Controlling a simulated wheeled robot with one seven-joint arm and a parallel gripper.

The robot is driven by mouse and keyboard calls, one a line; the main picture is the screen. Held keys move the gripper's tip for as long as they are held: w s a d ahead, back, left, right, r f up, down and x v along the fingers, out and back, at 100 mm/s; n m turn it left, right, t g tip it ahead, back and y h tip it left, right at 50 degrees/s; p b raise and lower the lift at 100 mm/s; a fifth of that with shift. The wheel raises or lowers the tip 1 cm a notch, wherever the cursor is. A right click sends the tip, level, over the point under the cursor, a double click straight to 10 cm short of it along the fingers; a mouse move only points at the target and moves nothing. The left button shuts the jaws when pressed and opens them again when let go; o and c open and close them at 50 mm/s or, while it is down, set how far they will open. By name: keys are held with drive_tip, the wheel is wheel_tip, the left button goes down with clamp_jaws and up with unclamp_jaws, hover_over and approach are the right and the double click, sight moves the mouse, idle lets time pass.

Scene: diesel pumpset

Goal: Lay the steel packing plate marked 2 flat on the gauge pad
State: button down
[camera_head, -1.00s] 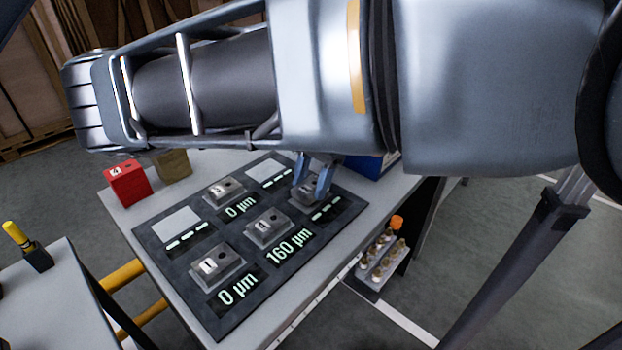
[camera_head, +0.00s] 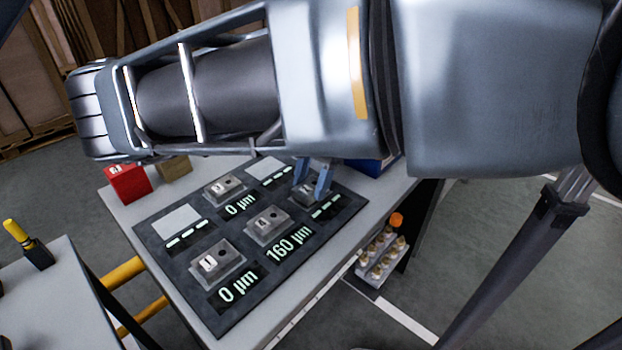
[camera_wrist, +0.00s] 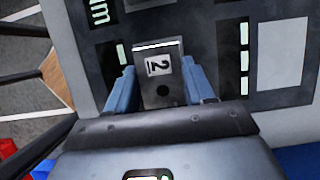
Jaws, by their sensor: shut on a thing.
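In the head view my gripper (camera_head: 313,180) points down at the far right of the dark gauge board (camera_head: 180,277), and the plate (camera_head: 303,198) is partly hidden by the fingers. The plate is low over the board; I cannot tell whether it touches. Two bare light squares show on the board, one at left (camera_head: 177,220), one at back (camera_head: 268,169).
Plates marked 1 (camera_head: 215,264), 3 (camera_head: 223,190) and 4 (camera_head: 268,231) occupy other board places. Displays read 0 µm, 160 µm (camera_head: 288,244) or dashes. A red block (camera_head: 127,184) stands at the table's back left. A blue box (camera_head: 372,168) is near the gripper.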

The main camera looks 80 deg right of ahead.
drive_tip(key=shift+f, duration=0.35)
drive_tip(key=shift+c, duration=1.6)
unclamp_jaws()
drive_tip(key=shift+r, duration=0.1)
drive_tip(key=v, duration=0.7)
drive_tip(key=shift+s+r, duration=0.1)
drive_tip(key=shift+r, duration=0.25)
wheel_tip(320, 180, up, 6)
drive_tip(key=p, duration=0.6)
drive_tip(key=shift+p, duration=0.35)
